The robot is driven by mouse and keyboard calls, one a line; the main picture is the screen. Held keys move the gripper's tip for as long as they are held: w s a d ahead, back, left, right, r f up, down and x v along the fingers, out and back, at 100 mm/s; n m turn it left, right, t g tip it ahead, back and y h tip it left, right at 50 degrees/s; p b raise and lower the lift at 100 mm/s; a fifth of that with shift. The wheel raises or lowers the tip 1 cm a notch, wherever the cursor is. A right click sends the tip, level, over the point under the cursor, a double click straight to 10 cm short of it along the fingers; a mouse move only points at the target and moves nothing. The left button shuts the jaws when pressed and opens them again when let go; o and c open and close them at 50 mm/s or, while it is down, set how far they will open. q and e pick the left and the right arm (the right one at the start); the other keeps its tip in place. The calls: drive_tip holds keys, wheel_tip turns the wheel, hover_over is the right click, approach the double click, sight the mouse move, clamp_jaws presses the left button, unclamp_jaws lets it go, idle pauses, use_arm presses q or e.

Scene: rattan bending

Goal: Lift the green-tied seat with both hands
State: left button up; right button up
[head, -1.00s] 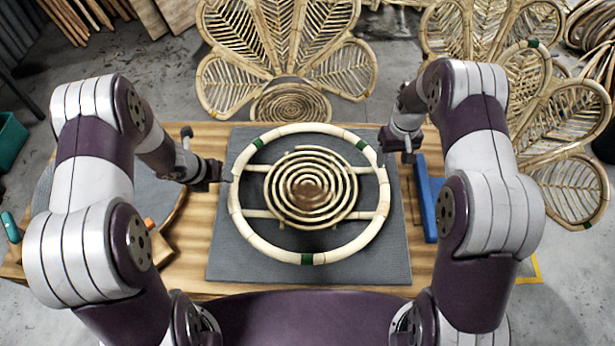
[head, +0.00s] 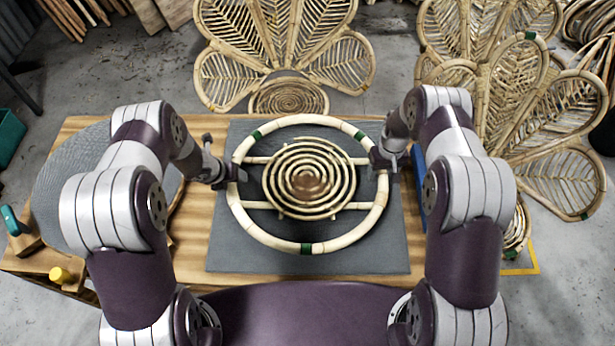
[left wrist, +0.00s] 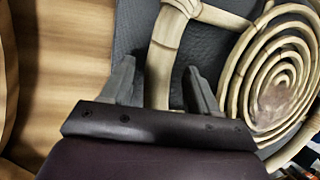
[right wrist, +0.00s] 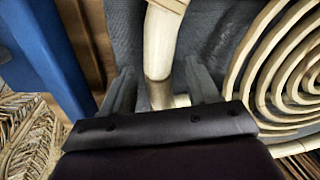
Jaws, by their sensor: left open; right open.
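The seat is a pale rattan ring (head: 238,207) with green ties (head: 306,248), crossbars and a coiled spiral (head: 308,180) in its middle. It lies on a dark grey mat. My left gripper (head: 230,174) is at the ring's left side. In the left wrist view, its open fingers (left wrist: 160,88) stand either side of the ring pole (left wrist: 167,50). My right gripper (head: 384,160) is at the ring's right side. In the right wrist view, its open fingers (right wrist: 158,88) also straddle the pole (right wrist: 160,45). I cannot tell whether any finger touches it.
The grey mat (head: 225,255) lies on a wooden table (head: 195,235). A blue bar (right wrist: 45,55) is beside my right gripper. A round grey surface (head: 75,165) is at the left. Petal-shaped rattan backs (head: 285,50) stand beyond the table, with more at the right (head: 545,130).

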use_arm(q)
drive_tip(key=shift+w+d+f, duration=0.1)
drive_tip(key=shift+w+f, duration=0.05)
drive_tip(key=shift+f, duration=0.35)
use_arm(e)
drive_tip(key=shift+f, duration=0.55)
use_arm(q)
clamp_jaws()
use_arm(e)
clamp_jaws()
use_arm(q)
drive_tip(key=shift+r, duration=0.15)
use_arm(e)
drive_tip(key=shift+r, duration=0.15)
